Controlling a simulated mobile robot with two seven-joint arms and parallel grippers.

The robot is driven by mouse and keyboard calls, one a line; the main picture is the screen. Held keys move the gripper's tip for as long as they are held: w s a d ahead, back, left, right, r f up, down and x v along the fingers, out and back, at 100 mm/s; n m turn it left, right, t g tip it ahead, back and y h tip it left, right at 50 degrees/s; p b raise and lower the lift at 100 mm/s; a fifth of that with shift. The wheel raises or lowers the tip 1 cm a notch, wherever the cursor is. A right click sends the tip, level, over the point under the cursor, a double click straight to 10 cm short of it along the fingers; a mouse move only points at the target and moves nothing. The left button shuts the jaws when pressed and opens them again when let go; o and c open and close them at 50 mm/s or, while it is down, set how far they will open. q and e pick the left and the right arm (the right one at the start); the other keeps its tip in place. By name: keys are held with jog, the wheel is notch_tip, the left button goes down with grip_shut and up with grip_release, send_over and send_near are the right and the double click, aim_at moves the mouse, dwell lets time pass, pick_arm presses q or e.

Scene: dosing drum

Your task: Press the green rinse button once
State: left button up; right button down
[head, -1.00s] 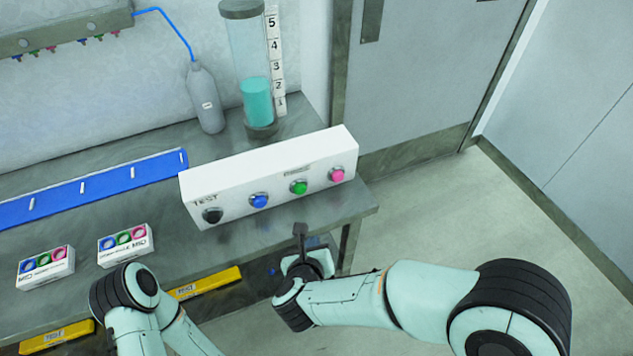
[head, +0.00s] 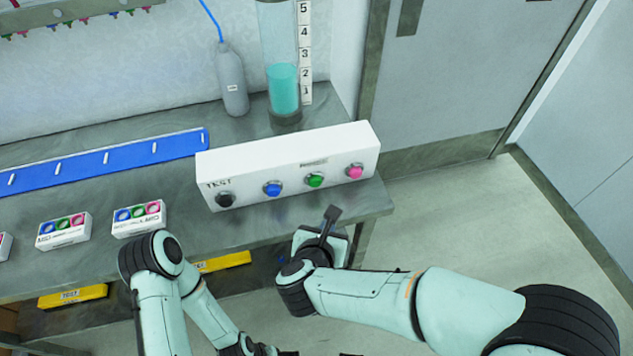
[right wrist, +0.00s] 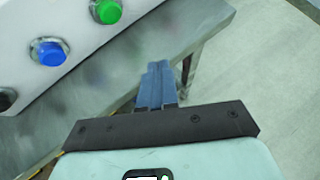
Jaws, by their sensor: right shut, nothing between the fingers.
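The green button (head: 315,180) is on the front of a white control box (head: 290,160) on the steel bench. It sits between a blue button (head: 272,188) and a pink button (head: 355,171). In the right wrist view the green button (right wrist: 107,12) is at the top, up and left of the fingertips. My right gripper (head: 331,215) is shut and empty, below and slightly right of the green button, apart from it. Its closed fingers (right wrist: 156,75) show in the right wrist view. My left gripper is mostly cut off at the bottom of the head view.
A black button (head: 225,199) under a TEST label is at the box's left end. A clear cylinder with teal liquid (head: 283,90) and a grey bottle (head: 232,80) stand behind it. Small three-button boxes (head: 139,218) lie left. Floor right of the bench (head: 470,220) is clear.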

aim_at(315, 181)
jog(key=w, duration=0.2)
jog(key=w+a+p, duration=0.1)
jog(key=w+p, duration=0.1)
jog(key=w, duration=0.1)
jog(key=shift+w+a, duration=0.65)
jog(key=shift+w, duration=0.5)
dwell(1.1)
jog(key=shift+w+a, duration=0.1)
jog(key=shift+w, duration=0.25)
jog(key=shift+w+a, duration=0.15)
jog(key=shift+w, duration=0.35)
dwell(0.6)
jog(key=shift+s, duration=0.1)
jog(key=shift+s+d+b, duration=0.25)
jog(key=shift+s+b, duration=0.35)
jog(key=shift+s, duration=0.2)
